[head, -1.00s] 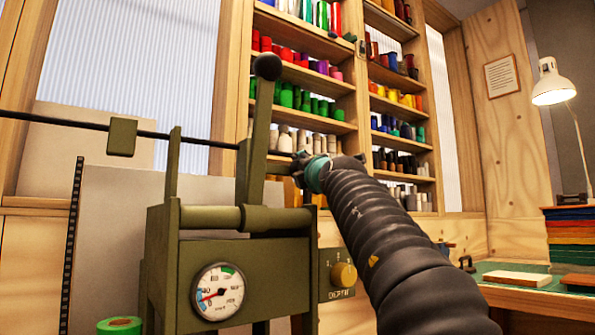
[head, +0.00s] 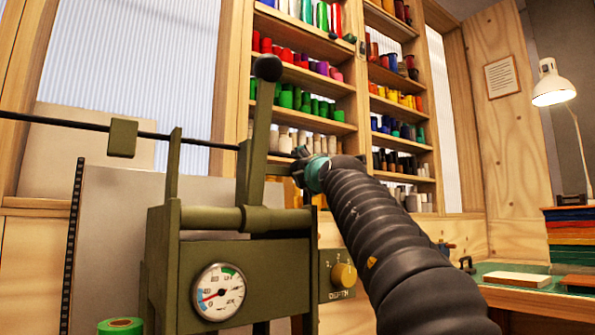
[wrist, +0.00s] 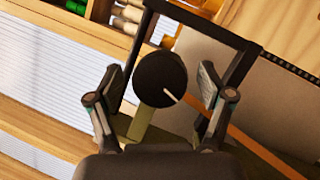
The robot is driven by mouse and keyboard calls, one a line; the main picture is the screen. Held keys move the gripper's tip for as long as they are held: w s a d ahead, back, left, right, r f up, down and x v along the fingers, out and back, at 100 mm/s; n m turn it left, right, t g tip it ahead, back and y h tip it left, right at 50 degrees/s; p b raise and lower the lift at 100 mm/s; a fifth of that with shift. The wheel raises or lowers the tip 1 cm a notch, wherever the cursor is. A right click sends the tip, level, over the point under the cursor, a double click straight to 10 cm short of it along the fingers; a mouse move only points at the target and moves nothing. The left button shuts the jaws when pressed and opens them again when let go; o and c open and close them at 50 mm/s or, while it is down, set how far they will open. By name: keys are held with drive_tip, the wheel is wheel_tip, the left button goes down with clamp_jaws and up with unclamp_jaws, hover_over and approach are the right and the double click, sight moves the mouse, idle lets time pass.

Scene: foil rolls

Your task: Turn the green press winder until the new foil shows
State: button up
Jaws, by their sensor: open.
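The olive-green press (head: 240,250) stands at the left of the head view, with a lever, a round gauge (head: 219,291) and a yellow depth knob (head: 344,275). In the wrist view, a black round knob (wrist: 160,78) with a white mark sits between the fingers of my gripper (wrist: 156,103). An orange strip (wrist: 250,142) runs from near the knob to the lower right.
The lever's black ball (head: 268,67) stands upright near my gripper. Shelves of coloured rolls (head: 305,124) stand behind. A green roll (head: 120,327) is at lower left, and a lamp (head: 553,85) at right.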

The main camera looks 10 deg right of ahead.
drive_tip(key=shift+s, duration=0.1)
drive_tip(key=v, duration=1.1)
drive_tip(key=shift+s, duration=0.35)
drive_tip(key=shift+f, duration=0.15)
